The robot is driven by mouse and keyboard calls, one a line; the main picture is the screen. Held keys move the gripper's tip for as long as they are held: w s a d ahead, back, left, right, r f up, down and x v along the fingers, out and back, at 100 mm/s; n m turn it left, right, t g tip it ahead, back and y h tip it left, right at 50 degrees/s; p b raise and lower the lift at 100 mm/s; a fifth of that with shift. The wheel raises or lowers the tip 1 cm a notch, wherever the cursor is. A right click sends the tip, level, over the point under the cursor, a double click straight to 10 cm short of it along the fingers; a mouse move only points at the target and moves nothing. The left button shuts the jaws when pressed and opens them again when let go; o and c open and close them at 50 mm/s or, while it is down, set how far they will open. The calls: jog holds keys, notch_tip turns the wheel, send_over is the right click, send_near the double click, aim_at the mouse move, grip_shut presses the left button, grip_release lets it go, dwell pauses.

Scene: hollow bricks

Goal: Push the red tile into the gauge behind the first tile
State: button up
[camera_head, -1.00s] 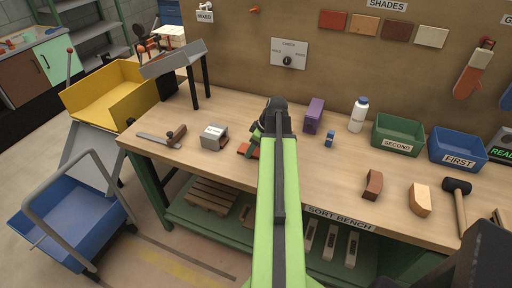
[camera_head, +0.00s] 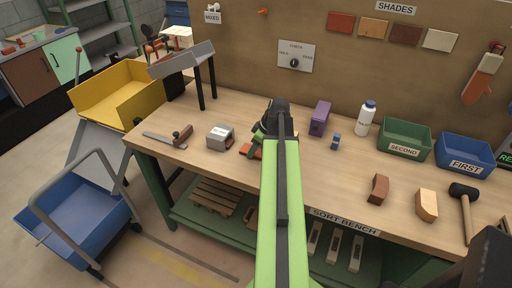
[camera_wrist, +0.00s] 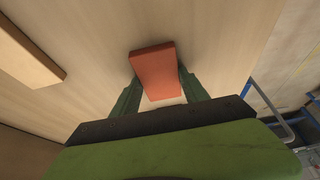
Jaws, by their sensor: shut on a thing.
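The red tile (camera_wrist: 156,70) is a flat orange-red slab between the two green fingers of my gripper (camera_wrist: 157,90) in the wrist view. My gripper is shut on it, just over or on the bench top; I cannot tell which. In the head view the tile (camera_head: 247,150) shows at the left of my gripper (camera_head: 258,148), partly hidden by it. A grey box, seemingly the gauge (camera_head: 217,137), stands on the bench a short way left of the tile, apart from it. Something brownish shows at its right end; whether it is the first tile I cannot tell.
A trowel (camera_head: 180,136) lies left of the grey box. A purple box (camera_head: 320,117), a small blue item (camera_head: 336,141) and a white bottle (camera_head: 365,122) stand right of my arm. Green (camera_head: 404,151) and blue (camera_head: 465,165) bins, bricks and a mallet (camera_head: 464,190) are farther right.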

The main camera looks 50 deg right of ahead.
aim_at(233, 147)
jog(key=shift+w+a, duration=0.3)
jog(key=shift+w, duration=0.65)
jog(key=shift+w+a, duration=0.35)
jog(key=shift+w, duration=0.65)
jog(key=shift+w+a, duration=0.3)
jog(key=shift+w, duration=0.65)
jog(key=shift+w, duration=0.15)
jog(key=shift+w+a, duration=0.25)
jog(key=shift+w, duration=0.35)
jog(key=shift+w+a, duration=0.25)
jog(key=shift+w, duration=0.35)
jog(key=shift+s+f+b, duration=0.1)
jog(key=shift+f+b, duration=0.1)
jog(key=shift+b, duration=0.1)
jog(key=o, duration=1.5)
jog(key=shift+s, duration=0.1)
jog(key=shift+a, duration=0.1)
